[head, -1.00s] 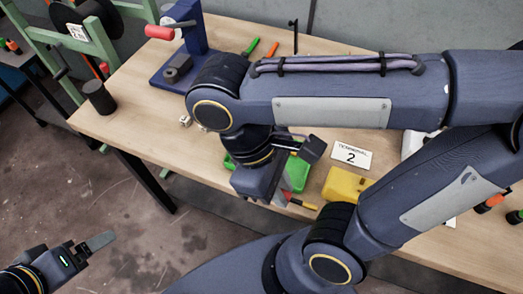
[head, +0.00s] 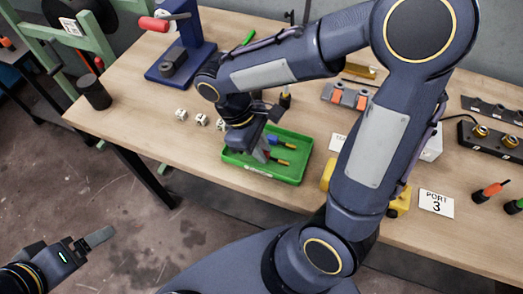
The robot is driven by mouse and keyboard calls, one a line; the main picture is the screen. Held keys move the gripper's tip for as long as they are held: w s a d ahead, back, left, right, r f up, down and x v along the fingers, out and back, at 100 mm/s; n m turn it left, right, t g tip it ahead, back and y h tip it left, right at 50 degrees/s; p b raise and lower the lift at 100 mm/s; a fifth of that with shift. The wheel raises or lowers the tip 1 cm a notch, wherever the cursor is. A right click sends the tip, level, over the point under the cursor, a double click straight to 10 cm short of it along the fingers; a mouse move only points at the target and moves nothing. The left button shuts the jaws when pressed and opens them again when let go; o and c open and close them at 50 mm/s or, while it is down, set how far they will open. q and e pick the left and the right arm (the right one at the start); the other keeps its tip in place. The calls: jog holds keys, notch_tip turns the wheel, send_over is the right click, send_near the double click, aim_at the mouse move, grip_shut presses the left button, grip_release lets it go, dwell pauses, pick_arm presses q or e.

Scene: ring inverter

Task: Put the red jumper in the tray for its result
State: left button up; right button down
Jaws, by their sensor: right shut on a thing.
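The green tray (head: 236,168) lies on the wooden bench near its front edge. My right gripper (head: 263,154) reaches down over the tray and is shut on the red jumper (head: 268,155). Its red part shows at the fingers, and its dark and orange end points right. I cannot tell whether it touches the tray floor. A blue jumper (head: 275,140) lies in the tray just behind it. A yellow tray (head: 327,174) is largely hidden behind my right arm. My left gripper (head: 90,244) is off the bench at lower left, with no object visible in it.
White cubes (head: 201,119) lie left of the green tray. A blue press-like stand (head: 180,55) and a dark cylinder (head: 94,93) are at the left. A PORT 3 card (head: 436,203) and a socket block (head: 490,140) are at the right. My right arm crosses the bench.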

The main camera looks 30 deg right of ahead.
jog(key=shift+f, duration=0.6)
jog(key=shift+f, duration=0.1)
jog(key=shift+f, duration=0.15)
jog(key=c, duration=1.7)
grip_release()
